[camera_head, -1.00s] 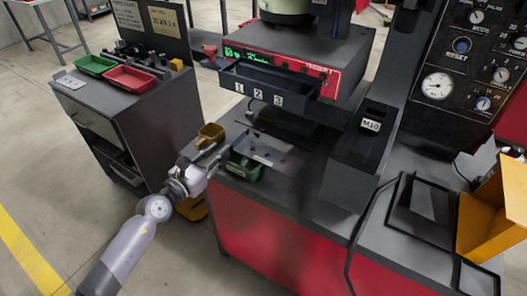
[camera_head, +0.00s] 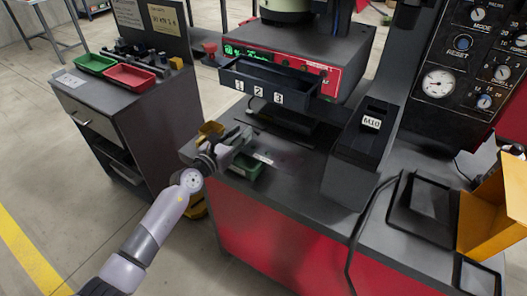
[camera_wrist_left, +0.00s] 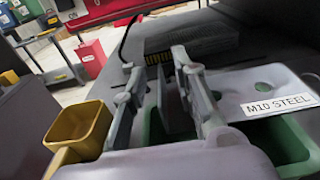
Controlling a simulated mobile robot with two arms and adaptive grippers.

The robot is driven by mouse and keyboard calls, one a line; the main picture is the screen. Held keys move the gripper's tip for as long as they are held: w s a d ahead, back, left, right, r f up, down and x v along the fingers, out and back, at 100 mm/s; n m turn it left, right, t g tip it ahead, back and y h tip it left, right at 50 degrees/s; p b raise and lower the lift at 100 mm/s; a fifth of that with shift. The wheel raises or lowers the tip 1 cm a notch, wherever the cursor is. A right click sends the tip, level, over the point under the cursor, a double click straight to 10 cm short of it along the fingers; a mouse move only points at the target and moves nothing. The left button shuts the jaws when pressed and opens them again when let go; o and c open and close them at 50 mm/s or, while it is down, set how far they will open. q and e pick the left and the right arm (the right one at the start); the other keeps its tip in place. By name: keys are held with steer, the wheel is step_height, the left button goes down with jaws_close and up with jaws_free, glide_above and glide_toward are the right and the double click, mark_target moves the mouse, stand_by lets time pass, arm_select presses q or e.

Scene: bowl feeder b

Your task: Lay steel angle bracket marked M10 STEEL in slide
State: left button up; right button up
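The steel angle bracket is a grey plate with holes and an M10 STEEL label, at right in the left wrist view (camera_wrist_left: 262,86). In the head view its small white label (camera_head: 263,158) shows beside the green bin. My left gripper (camera_head: 232,146) is at the bracket's left side. In the left wrist view its two fingers (camera_wrist_left: 165,98) are apart, with a grey upright piece between them, perhaps the bracket's flange; contact is unclear. A dark slide (camera_head: 350,158) with an M10 tag stands to the right. My right gripper is not in view.
A green bin (camera_head: 245,168) and a yellow bin (camera_head: 210,130) are close to my left gripper. A dark tray numbered 1, 2, 3 (camera_head: 268,85) overhangs the bench behind. An orange box (camera_head: 497,215) stands at right. The bench front (camera_head: 300,195) is clear.

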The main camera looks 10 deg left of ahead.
arm_select(q)
steer(key=shift+c, duration=0.2)
jaws_close()
stand_by(0.8)
